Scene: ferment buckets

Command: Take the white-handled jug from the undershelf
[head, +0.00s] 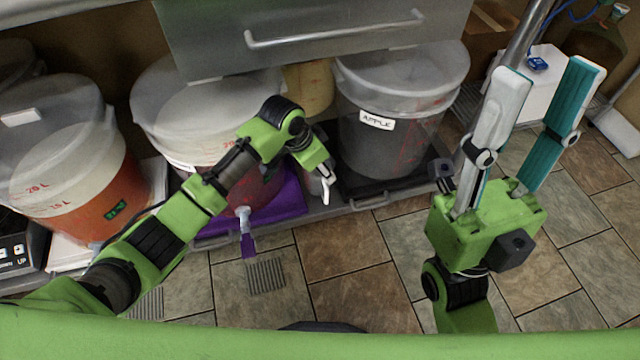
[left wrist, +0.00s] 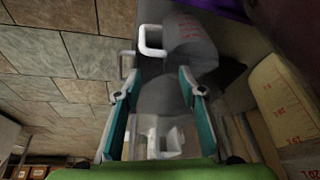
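A grey jug with a white handle (head: 325,189) is partly visible on the undershelf in the head view, below the end of my left arm. In the left wrist view a grey jug (left wrist: 192,42) with a white loop handle (left wrist: 152,42) lies beyond my left gripper (left wrist: 158,74). The left gripper's teal-padded fingers are apart, with the handle ahead of their tips. A white shape (left wrist: 165,138) shows deeper between the fingers; I cannot tell what it is. My right gripper (head: 548,72) is open and empty, raised at the right, away from the shelf.
Ferment buckets stand on the undershelf (head: 365,198): one labelled APPLE (head: 385,140), a white-topped one (head: 185,105) over a purple tray (head: 290,205), and an orange one (head: 85,195). A metal drawer (head: 330,35) overhangs the shelf. The tiled floor in front is clear.

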